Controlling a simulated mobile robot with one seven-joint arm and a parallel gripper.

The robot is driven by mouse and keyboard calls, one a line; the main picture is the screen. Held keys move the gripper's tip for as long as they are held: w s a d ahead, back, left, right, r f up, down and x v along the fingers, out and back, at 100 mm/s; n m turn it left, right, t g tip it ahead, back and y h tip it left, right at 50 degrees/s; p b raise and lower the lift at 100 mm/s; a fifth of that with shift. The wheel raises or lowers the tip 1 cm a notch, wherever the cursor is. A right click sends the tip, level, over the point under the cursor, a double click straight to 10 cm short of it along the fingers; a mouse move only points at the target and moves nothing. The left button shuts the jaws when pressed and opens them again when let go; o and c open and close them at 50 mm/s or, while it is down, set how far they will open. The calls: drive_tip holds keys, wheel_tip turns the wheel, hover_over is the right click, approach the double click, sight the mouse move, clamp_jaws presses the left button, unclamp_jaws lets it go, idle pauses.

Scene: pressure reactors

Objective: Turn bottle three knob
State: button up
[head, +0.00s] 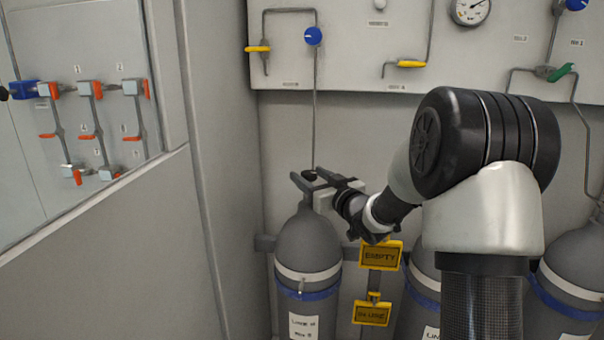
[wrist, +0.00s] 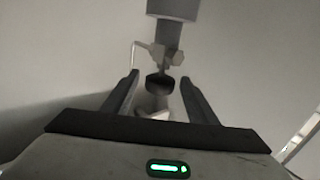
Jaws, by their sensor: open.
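A grey gas bottle (head: 308,255) with a blue band stands at the left by the wall. Its dark valve knob (head: 308,174) is at the top, largely hidden by my gripper (head: 309,178) in the head view. In the wrist view the black knob (wrist: 160,84) lies between the two fingers of my gripper (wrist: 160,78), with gaps on both sides, so the fingers look apart from it. My gripper is open and empty. The bottle's label is too small to read a number for certain.
More grey bottles stand to the right, one (head: 421,290) behind my arm and one (head: 575,285) at the right edge. Yellow signs (head: 381,254) hang beside the left bottle. A wall panel (head: 350,60) with pipes and valves is above. A partition (head: 215,150) closes the left.

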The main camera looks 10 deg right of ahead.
drive_tip(key=shift+x, duration=2.4)
